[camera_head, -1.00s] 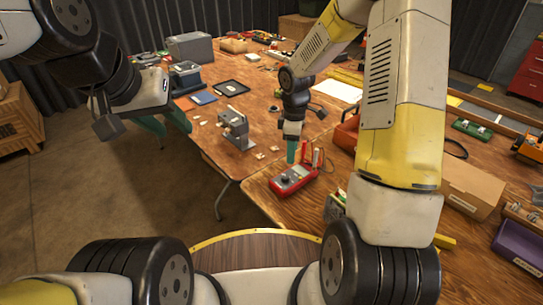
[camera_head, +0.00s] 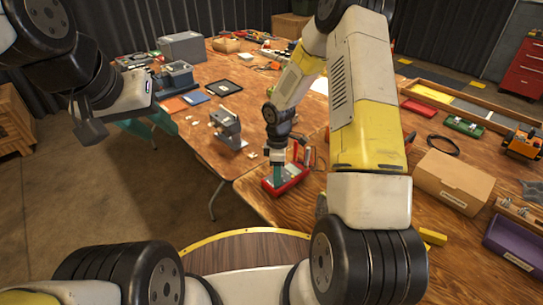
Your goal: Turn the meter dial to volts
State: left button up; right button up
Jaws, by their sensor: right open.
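The red meter (camera_head: 296,181) lies on the wooden table near its front edge. My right gripper (camera_head: 279,176) points down over the left part of the meter, its teal fingers open. The fingers hide the dial, so I cannot tell its setting or whether they touch it. My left gripper (camera_head: 150,130) hangs at the left, off the table's edge, far from the meter. Its teal fingers look apart and empty.
Red upright probes (camera_head: 308,156) stand just behind the meter. A grey metal fixture (camera_head: 228,127) stands to its left. A cardboard box (camera_head: 453,182) and a purple bin (camera_head: 514,240) are at the right. My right arm covers the table right of the meter.

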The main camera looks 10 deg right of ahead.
grip_shut()
jog(key=shift+m, duration=0.4)
jog(key=m, duration=1.1)
dwell(0.5)
grip_release()
